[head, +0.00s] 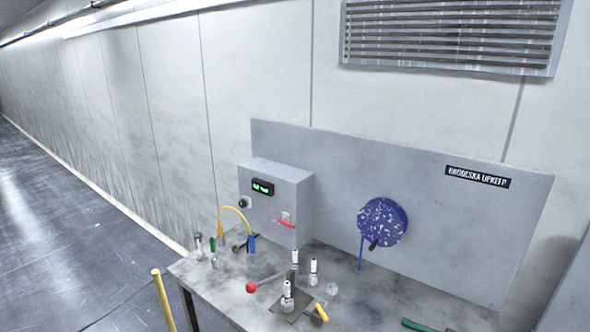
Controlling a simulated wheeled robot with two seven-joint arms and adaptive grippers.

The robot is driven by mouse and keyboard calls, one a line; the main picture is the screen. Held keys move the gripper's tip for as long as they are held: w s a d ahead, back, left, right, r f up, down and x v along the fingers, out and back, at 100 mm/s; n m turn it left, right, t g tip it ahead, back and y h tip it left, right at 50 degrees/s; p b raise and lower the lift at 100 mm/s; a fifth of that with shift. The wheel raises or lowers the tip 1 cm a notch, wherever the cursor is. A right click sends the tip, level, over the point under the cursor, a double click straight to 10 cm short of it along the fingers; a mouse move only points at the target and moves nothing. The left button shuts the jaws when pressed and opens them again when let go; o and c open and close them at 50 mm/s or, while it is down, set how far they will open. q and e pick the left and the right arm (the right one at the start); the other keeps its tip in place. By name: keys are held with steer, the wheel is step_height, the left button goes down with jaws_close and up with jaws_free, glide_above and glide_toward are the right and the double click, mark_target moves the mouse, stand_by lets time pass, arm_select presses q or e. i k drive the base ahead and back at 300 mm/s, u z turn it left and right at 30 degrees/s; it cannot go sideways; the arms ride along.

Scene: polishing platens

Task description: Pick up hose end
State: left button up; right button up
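A thin yellow hose (236,208) arches above the left part of the grey workbench, beside the control box. Its right end meets a small blue upright piece (251,244); its left end comes down near a small green piece (212,244). I cannot tell whether either end is fixed. A blue speckled round disc (382,222) is on the back panel, with a dark handle-like piece (375,243) and a thin blue strip (360,254) hanging below its left side. Which of these is the hose end is unclear. Neither gripper is in view.
The workbench (220,290) carries several white-and-metal fittings (314,271), a red ball knob (251,288), a yellow-handled piece (321,313) and a green-handled piece (416,325). A grey control box (285,190) stands against the back panel (460,230). A yellow post (162,298) stands left.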

mark_target(286, 285)
steer(key=u, duration=0.3)
steer(key=k, duration=0.45)
steer(key=u, duration=0.85)
steer(key=k, duration=0.7)
steer(key=u, duration=0.9)
steer(key=i, duration=1.65)
steer(key=z, duration=0.5)
steer(key=i, duration=1.65)
steer(key=z, duration=1.6)
steer(key=i, duration=0.95)
steer(key=z, duration=1)
